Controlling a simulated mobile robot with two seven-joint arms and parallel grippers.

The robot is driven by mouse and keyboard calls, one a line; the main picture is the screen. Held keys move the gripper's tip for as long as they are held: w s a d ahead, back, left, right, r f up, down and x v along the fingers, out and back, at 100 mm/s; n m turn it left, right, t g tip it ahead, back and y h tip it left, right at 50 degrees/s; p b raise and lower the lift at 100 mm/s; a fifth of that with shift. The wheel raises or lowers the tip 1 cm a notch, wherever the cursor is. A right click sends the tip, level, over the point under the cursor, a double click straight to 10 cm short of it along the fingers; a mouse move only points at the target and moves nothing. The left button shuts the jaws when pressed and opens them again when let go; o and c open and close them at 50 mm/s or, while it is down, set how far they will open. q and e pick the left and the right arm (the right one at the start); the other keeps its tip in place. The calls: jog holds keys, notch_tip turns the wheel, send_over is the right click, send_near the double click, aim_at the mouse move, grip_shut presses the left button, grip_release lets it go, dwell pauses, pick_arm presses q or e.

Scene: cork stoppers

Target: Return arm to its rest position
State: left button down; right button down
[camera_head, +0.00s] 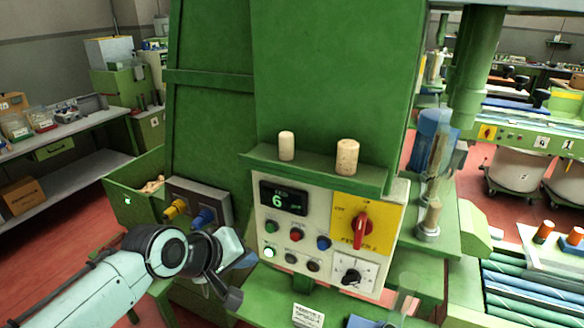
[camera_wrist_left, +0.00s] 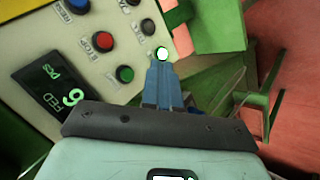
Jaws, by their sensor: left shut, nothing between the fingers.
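My left arm comes in from the lower left in the head view, and its gripper (camera_head: 250,260) is at the lower left of the control panel (camera_head: 333,208). In the left wrist view the fingers (camera_wrist_left: 163,72) are shut together and hold nothing. Their tips show right at a lit white-green button (camera_wrist_left: 161,53); I cannot tell whether they touch it. The same lit button shows in the head view (camera_head: 270,252). The panel's display (camera_head: 284,198) reads 6 in green. My right gripper is not in view.
Two corks, a smaller one (camera_head: 286,145) and a larger one (camera_head: 347,156), stand on the green ledge (camera_head: 315,172) above the panel. A box with yellow and blue knobs (camera_head: 200,203) stands close behind my left wrist. A shelf (camera_head: 60,140) is at the far left.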

pick_arm(q)
notch_tip(320, 180, down, 32)
jog(key=m+g, duration=0.1)
jog(key=g, duration=0.3)
jog(key=s+f+m+g+y, duration=0.1)
jog(key=s+f+g, duration=0.3)
jog(key=s+f, duration=2)
jog(key=s, duration=0.3)
jog(key=shift+d, duration=0.15)
